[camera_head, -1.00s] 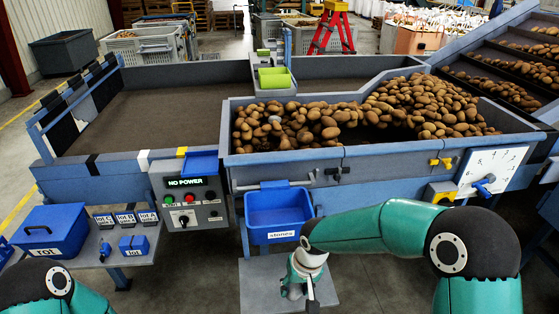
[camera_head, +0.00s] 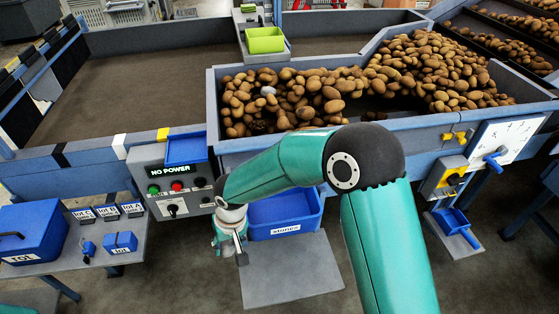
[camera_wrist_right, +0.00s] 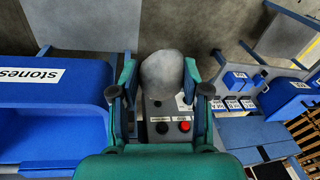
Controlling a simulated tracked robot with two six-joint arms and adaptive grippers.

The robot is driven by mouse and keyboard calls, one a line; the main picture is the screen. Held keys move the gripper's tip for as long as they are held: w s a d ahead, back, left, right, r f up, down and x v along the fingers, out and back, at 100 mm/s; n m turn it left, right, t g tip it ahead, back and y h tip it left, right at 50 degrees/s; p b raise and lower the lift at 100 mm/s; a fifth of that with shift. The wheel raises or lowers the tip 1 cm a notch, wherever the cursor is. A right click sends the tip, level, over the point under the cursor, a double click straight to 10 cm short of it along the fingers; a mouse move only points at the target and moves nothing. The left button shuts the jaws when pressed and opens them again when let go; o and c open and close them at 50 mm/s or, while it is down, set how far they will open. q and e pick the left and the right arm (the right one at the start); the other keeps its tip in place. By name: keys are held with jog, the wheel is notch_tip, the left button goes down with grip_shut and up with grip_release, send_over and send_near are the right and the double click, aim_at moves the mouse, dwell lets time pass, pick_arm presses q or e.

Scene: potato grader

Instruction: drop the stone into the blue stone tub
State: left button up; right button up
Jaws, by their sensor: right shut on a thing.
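The blue stone tub (camera_head: 284,214), labelled "stones", hangs at the front of the grader. My right arm hides part of it. My right gripper (camera_head: 232,243) is in front of the control panel, just left of the tub in the head view. In the right wrist view the gripper (camera_wrist_right: 160,88) is shut on a rounded grey stone (camera_wrist_right: 162,70), which sits between both fingers. The tub (camera_wrist_right: 55,120) lies to the left of the stone there, apart from it. My left gripper is out of view.
The control panel (camera_head: 172,181) reads "NO POWER". A side table (camera_head: 120,236) at the left holds a blue rot box (camera_head: 38,232) and small blue items. A grey plate (camera_head: 290,275) lies below the tub. Potatoes (camera_head: 430,70) and a pale lump (camera_head: 268,90) lie in the hopper.

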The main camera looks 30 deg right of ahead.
jog(key=shift+a, duration=0.4)
jog(key=shift+s, duration=0.1)
